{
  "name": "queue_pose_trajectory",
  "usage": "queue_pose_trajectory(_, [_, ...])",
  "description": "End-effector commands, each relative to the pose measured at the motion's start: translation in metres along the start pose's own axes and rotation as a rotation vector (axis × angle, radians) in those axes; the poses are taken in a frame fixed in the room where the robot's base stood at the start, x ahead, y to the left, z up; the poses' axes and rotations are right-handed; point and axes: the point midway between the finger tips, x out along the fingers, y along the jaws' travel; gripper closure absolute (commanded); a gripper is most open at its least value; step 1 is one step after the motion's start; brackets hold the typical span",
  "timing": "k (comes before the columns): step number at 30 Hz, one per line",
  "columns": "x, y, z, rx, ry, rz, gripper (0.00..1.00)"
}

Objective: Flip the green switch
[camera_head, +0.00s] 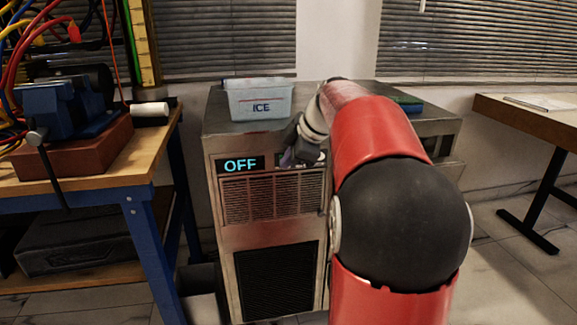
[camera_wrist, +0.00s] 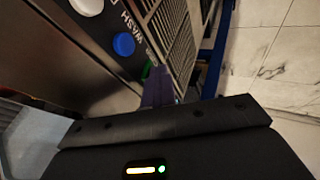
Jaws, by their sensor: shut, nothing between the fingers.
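The green switch (camera_wrist: 147,70) shows as a small green patch on the machine's dark control strip in the wrist view, partly hidden by my fingers. My gripper (camera_wrist: 160,74) is shut and empty, its purple fingertips right beside the switch. I cannot tell whether they touch it. In the head view my gripper (camera_head: 287,158) is at the front panel of the metal machine (camera_head: 272,207), just right of a display (camera_head: 240,165) reading OFF. The switch is hidden by my gripper there.
A blue button (camera_wrist: 123,44) and a white button (camera_wrist: 86,5) sit on the same strip. An ICE bin (camera_head: 260,104) stands on the machine. A workbench (camera_head: 150,140) with a blue vise (camera_head: 55,108) is at left, and another table (camera_head: 535,115) at right.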

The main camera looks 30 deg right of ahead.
Motion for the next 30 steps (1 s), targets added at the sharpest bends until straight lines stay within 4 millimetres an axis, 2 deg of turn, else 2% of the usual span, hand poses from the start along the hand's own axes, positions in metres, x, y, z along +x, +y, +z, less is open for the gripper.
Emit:
queue_pose_trajectory(16, [-0.015, 0.011, -0.008, -0.002, 0.001, 0.01, 1.0])
queue_pose_trajectory(30, [-0.014, 0.009, -0.012, -0.002, 0.001, 0.005, 1.0])
